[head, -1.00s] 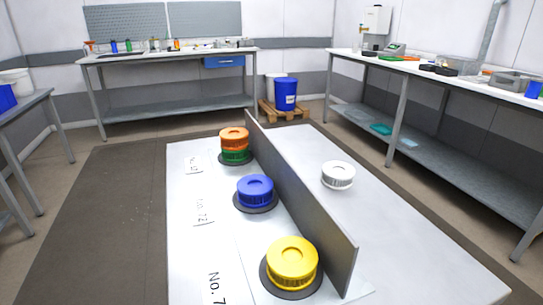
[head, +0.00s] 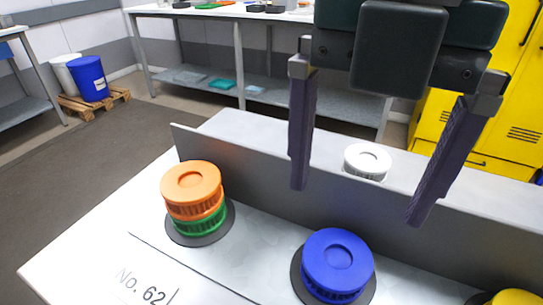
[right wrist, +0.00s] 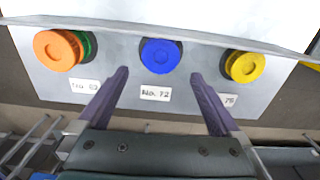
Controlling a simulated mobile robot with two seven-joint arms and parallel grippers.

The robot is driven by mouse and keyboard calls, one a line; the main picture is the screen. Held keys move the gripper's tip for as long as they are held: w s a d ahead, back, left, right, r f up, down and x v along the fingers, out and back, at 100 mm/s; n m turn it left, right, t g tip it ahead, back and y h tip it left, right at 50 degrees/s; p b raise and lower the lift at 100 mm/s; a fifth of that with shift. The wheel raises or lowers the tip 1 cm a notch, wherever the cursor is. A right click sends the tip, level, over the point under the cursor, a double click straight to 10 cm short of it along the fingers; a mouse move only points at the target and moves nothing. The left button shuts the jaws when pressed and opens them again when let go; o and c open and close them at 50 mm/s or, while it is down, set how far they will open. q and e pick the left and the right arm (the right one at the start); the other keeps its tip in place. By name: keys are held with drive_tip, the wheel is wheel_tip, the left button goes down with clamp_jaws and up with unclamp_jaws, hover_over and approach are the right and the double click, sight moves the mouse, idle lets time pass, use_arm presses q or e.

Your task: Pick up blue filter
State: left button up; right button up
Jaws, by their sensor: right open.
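The blue filter (head: 338,262) sits on a dark round base on the white table, in front of the grey upright divider. In the right wrist view the blue filter (right wrist: 160,55) lies ahead of the fingers, roughly centred between them, above the label "No. 72". My right gripper (head: 360,205) is open and empty, with its fingers spread wide, and is apart from the filter. It also shows in the right wrist view (right wrist: 160,80). My left gripper is not in view.
An orange filter (head: 191,187) rests on a green one (head: 205,222) to the left. A yellow filter (head: 513,298) is at the lower right. The grey divider (head: 260,170) runs behind them, with a white filter (head: 367,160) beyond it.

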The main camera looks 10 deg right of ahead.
sight(338, 256)
wheel_tip(338, 256, down, 10)
drive_tip(key=shift+s+r+b, duration=0.1)
drive_tip(key=shift+s+b, duration=0.05)
drive_tip(key=shift+b, duration=0.5)
drive_tip(key=shift+c, duration=0.4)
drive_tip(key=c, duration=1)
drive_tip(key=shift+r, duration=0.15)
